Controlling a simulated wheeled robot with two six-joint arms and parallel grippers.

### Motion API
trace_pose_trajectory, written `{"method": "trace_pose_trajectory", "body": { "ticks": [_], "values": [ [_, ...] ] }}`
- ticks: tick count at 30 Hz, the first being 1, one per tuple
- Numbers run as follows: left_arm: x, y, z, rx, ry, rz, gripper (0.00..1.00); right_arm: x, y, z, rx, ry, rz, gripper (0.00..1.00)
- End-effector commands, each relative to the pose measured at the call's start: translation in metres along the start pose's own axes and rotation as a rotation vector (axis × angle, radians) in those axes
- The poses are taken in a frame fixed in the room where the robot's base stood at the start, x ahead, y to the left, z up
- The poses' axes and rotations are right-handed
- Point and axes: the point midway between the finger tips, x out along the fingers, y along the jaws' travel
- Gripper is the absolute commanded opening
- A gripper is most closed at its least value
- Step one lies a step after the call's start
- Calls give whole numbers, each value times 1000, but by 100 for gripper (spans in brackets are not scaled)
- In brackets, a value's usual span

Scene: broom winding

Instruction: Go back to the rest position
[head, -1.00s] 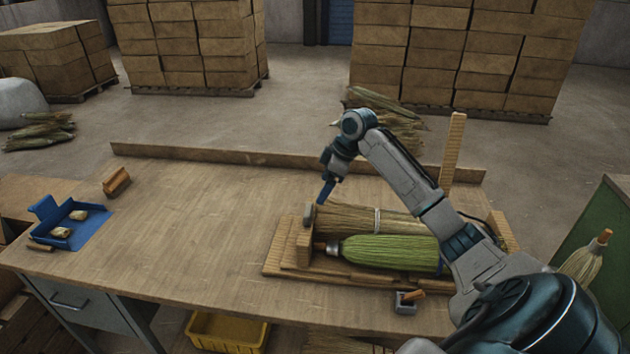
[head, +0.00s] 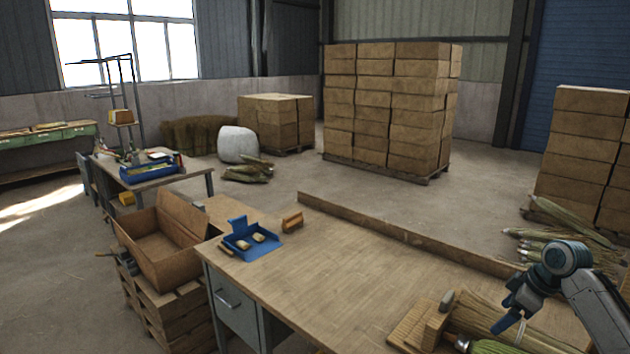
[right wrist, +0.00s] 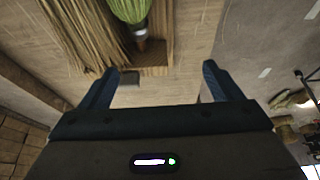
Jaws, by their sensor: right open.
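My right gripper (head: 508,318) hangs at the lower right of the head view, above the broom bundles near the bench's right part. In the right wrist view its two blue fingers (right wrist: 158,80) stand wide apart with nothing between them. A straw bundle (right wrist: 82,30) and a green-bound bundle (right wrist: 128,10) lie in the wooden holder (right wrist: 155,56) past the fingers. In the head view the holder (head: 412,325) and the green bundle (head: 485,346) are partly cut off by the lower edge. My left gripper does not show.
The workbench (head: 340,270) is clear in its middle. A raised ledge (head: 400,233) runs along the back edge. An open carton (head: 165,245) stands left of the bench.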

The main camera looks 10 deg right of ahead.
Motion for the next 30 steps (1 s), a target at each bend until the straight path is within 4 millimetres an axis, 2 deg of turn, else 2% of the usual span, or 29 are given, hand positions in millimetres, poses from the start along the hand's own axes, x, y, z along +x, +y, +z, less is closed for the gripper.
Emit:
{"method": "trace_pose_trajectory", "body": {
  "ticks": [2,3,8,14,17,20,23,27,30],
  "values": [
    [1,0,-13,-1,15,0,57,0,0,0,0,0,0,85],
    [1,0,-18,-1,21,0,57,10,-7,1,1,-8,-3,85],
    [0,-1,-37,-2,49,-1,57,34,-25,6,8,-35,4,85],
    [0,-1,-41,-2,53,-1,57,71,-58,15,20,-73,13,85],
    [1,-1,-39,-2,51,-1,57,93,-81,22,32,-92,21,85],
    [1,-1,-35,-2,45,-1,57,115,-110,31,47,-109,32,85],
    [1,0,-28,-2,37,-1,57,140,-148,43,73,-126,47,85],
    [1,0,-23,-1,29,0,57,169,-220,68,141,-136,85,85],
    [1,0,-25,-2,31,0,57,176,-269,86,211,-133,120,85]
  ]
}}
